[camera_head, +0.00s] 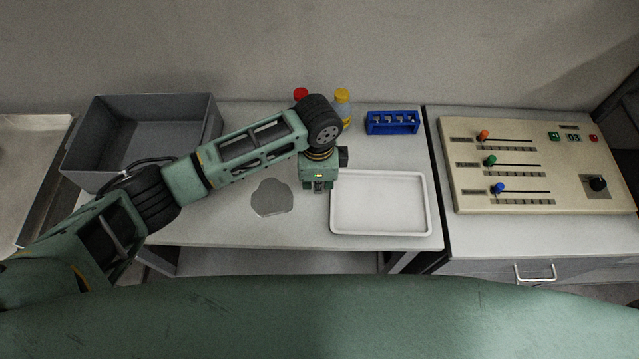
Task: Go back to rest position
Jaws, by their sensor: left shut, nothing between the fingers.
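My left arm comes in from the left and reaches over the table. Its gripper (319,188) points down just left of the white tray's left edge, shut and empty. The height of the fingertips above the table is hard to tell. My right gripper is not in view.
The table (215,225) holds a grey bin (150,120), a flat grey piece (271,197), an empty white tray (380,203), a blue rack (391,123), and red-capped (300,94) and yellow-capped (342,97) bottles partly behind my arm. A control panel (535,165) stands at right.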

